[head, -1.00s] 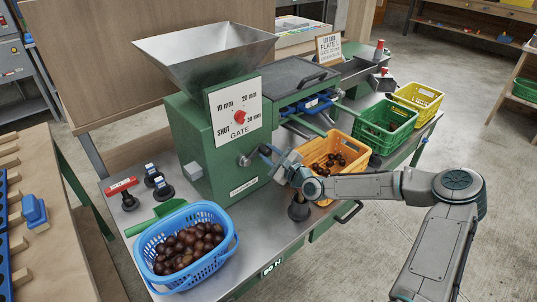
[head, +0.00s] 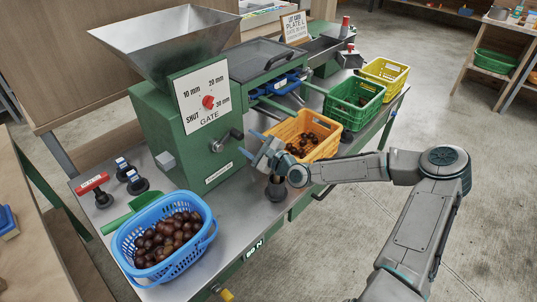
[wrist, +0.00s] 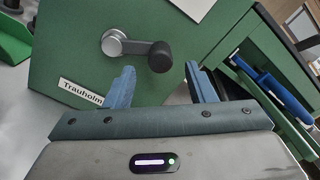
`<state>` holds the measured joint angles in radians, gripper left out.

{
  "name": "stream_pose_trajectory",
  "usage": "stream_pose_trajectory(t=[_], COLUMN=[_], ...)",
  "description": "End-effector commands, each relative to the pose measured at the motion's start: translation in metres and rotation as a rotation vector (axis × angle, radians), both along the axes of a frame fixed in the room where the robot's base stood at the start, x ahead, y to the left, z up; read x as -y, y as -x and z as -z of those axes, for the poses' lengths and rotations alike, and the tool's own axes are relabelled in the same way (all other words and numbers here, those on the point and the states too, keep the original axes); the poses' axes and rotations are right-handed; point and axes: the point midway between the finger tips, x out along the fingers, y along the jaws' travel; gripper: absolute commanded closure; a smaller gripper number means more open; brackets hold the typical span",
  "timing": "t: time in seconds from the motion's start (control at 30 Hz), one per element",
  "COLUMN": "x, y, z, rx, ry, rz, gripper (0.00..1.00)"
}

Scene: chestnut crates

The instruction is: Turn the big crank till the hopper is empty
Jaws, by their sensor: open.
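The green machine carries a grey metal hopper (head: 165,40); its visible inner walls are bare and its bottom is hidden. On the machine's front is the crank, with a silver hub and black handle (head: 237,134). The wrist view shows the crank's black knob (wrist: 160,56) right of the hub (wrist: 113,43). My gripper (head: 249,143) is open and empty, just right of the crank and apart from it. In the wrist view its blue fingertips (wrist: 159,70) lie either side of the knob, short of it. A gate plate (head: 203,96) with a red dial (head: 208,102) sits above the crank.
A blue basket (head: 163,239) of chestnuts stands at the bench's front left. An orange crate (head: 320,127) with some chestnuts is behind my gripper. Green (head: 354,103) and yellow (head: 385,72) crates stand farther right.

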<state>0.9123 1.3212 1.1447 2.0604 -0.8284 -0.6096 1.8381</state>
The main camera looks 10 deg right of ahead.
Motion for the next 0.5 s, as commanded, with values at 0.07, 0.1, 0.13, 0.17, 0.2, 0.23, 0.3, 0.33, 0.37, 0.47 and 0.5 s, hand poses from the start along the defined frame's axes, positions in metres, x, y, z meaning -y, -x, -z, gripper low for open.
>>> stream_pose_trajectory(t=[0.07,0.1,0.13,0.17,0.2,0.23,0.3,0.33,0.37,0.47,0.5], x=[0.012,0.017,0.021,0.024,0.029,0.032,0.04,0.043,0.046,0.054,0.056], y=[0.013,0.018,0.022,0.027,0.032,0.037,0.045,0.049,0.052,0.062,0.065], z=[0.0,0.0,0.0,0.0,0.0,0.0,0.0,0.0,0.0,0.0,0.0], rx=[-0.002,0.0,0.0,0.0,-0.001,-0.001,-0.001,-0.001,-0.002,-0.001,-0.001], ry=[-0.003,-0.002,-0.002,-0.002,-0.002,-0.002,-0.001,-0.002,-0.003,-0.002,-0.001], rz=[0.004,0.003,0.003,0.003,0.004,0.004,0.003,0.004,0.004,0.004,0.001], gripper=[0.5,0.5,0.5,0.5,0.5,0.5,0.5,0.5,0.5,0.5,0.5])
